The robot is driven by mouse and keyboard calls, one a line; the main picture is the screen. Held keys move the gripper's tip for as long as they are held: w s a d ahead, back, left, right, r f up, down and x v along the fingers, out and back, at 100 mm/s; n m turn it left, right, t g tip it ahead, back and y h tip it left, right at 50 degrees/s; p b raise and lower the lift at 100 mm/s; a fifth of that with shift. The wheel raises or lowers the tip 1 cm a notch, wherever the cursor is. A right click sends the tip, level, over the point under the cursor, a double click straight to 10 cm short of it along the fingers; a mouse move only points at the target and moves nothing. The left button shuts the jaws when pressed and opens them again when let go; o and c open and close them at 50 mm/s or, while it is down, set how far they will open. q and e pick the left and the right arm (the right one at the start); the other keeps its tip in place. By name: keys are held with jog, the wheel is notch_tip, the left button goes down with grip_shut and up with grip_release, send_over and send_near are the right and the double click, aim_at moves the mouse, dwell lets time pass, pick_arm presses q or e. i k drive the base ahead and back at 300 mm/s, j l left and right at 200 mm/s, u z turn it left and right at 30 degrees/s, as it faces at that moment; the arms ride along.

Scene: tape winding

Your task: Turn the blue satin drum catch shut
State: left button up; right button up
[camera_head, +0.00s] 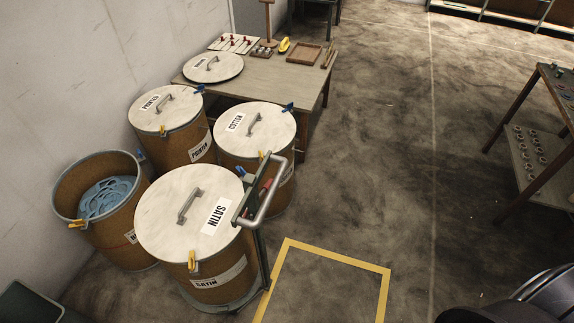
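The satin drum (238,271) stands in front with its pale lid (160,222) on, marked SATIN. Its blue catch (241,171) is at the far right of the lid rim, close to a grey push handle (270,203). The catch is small here and I cannot tell whether it is turned shut. The drum's yellow catch (191,260) is on the near side of the rim. Neither of my grippers is in view.
The lidded printed drum (185,147) and cotton drum (229,165) stand behind. An open drum (115,235) at left holds blue material. A table (270,80) stands at the back. Floor right of the yellow frame (336,255) is clear. Shelving (545,150) stands far right.

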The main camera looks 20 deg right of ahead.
aim_at(239, 170)
jog(key=z, duration=0.15)
jog(key=i+l+u, duration=0.1)
jog(key=u, duration=0.65)
jog(key=i+l+u, duration=0.25)
jog(key=l, duration=0.15)
jog(key=l+u, duration=0.25)
jog(key=l, duration=0.2)
jog(key=i+l+u, duration=0.15)
jog(key=l+u, duration=0.15)
jog(key=l, duration=0.15)
